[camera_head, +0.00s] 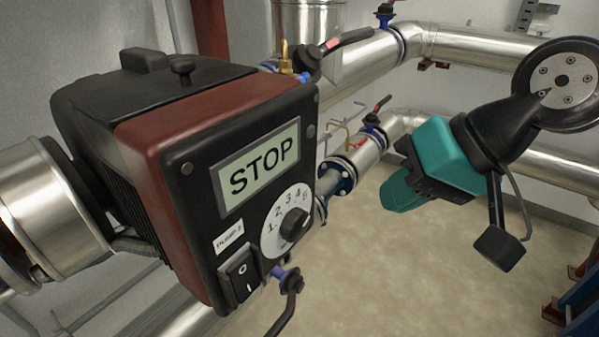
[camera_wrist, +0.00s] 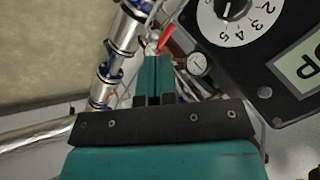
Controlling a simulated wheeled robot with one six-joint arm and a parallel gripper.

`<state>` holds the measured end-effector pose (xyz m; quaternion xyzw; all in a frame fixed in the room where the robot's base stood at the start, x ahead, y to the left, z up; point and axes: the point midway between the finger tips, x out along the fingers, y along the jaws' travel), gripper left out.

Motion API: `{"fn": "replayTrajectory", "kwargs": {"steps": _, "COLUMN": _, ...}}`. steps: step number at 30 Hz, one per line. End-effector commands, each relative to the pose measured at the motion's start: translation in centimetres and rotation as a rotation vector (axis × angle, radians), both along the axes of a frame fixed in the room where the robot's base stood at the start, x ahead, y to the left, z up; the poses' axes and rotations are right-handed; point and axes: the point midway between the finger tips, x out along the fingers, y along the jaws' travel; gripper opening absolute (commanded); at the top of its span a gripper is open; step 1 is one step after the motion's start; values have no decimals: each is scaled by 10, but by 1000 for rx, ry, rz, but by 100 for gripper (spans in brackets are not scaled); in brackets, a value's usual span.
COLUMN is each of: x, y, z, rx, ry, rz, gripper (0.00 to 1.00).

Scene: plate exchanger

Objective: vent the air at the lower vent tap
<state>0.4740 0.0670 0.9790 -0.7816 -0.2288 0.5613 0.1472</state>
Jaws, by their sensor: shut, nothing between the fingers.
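My gripper (camera_head: 402,192) is right of the pump in the head view, apart from the pump. In the wrist view its teal fingers (camera_wrist: 153,62) are together and hold nothing. A small red lever (camera_head: 358,143) with a bent brass tube (camera_head: 338,129) is on the lower pipe in the head view; it may be the lower vent tap, but I cannot be sure. In the wrist view a red lever (camera_wrist: 167,37) shows just beyond the fingertips; I cannot tell whether they touch or whether it is the same lever.
The pump (camera_head: 160,150) reads STOP and has a dial (camera_head: 288,222) and a rocker switch (camera_head: 240,276). A black-handled valve (camera_head: 290,282) is below it. Silver pipes (camera_head: 480,50) run behind. A round gauge (camera_wrist: 199,64) is right of the fingers in the wrist view.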

Motion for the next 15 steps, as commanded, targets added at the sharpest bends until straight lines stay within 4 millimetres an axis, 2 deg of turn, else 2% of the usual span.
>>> {"fn": "replayTrajectory", "kwargs": {"steps": 1, "x": 6, "y": 1, "z": -45, "rx": 25, "ry": -2, "rz": -39, "gripper": 0}}
{"fn": "replayTrajectory", "kwargs": {"steps": 9, "x": 40, "y": 2, "z": -148, "rx": 174, "ry": -10, "rz": -246, "gripper": 0}}
{"fn": "replayTrajectory", "kwargs": {"steps": 12, "x": 54, "y": 7, "z": -179, "rx": 272, "ry": -8, "rz": -334, "gripper": 0}}
{"fn": "replayTrajectory", "kwargs": {"steps": 14, "x": 63, "y": 17, "z": -186, "rx": 404, "ry": 7, "rz": -405, "gripper": 0}}
{"fn": "replayTrajectory", "kwargs": {"steps": 15, "x": 68, "y": 27, "z": -185, "rx": 527, "ry": 32, "rz": -456, "gripper": 0}}
